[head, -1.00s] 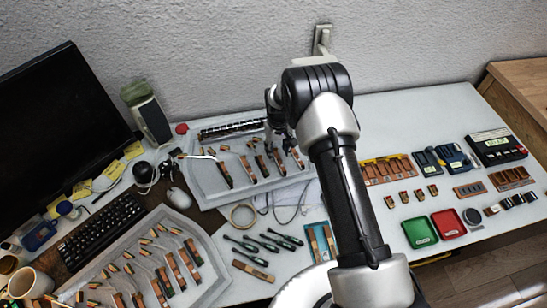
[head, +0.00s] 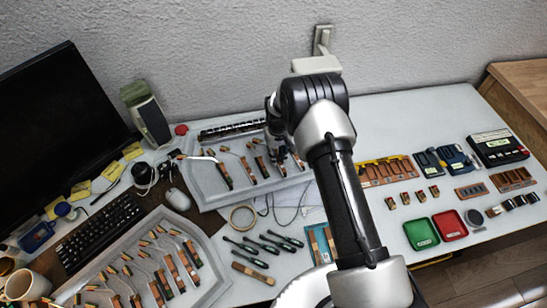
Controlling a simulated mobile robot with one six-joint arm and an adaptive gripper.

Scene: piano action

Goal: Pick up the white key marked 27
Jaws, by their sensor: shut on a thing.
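My gripper (head: 279,150) is at the right part of the rear grey tray (head: 208,198), partly hidden by my own arm. It is shut on a small piece among the wooden key parts there. I cannot make out the held piece's colour or marking, so I cannot tell whether it is the white key marked 27. Other slim brown-and-dark key parts (head: 225,177) stand in the same tray, left of my gripper. Number markings are too small to read.
A second grey tray with similar parts (head: 172,268) lies at the front left. Green-handled tools (head: 270,243) and a tape ring (head: 242,217) lie between. A green tray (head: 421,233) and a red tray (head: 449,225) are at the right. A monitor (head: 60,130) stands left.

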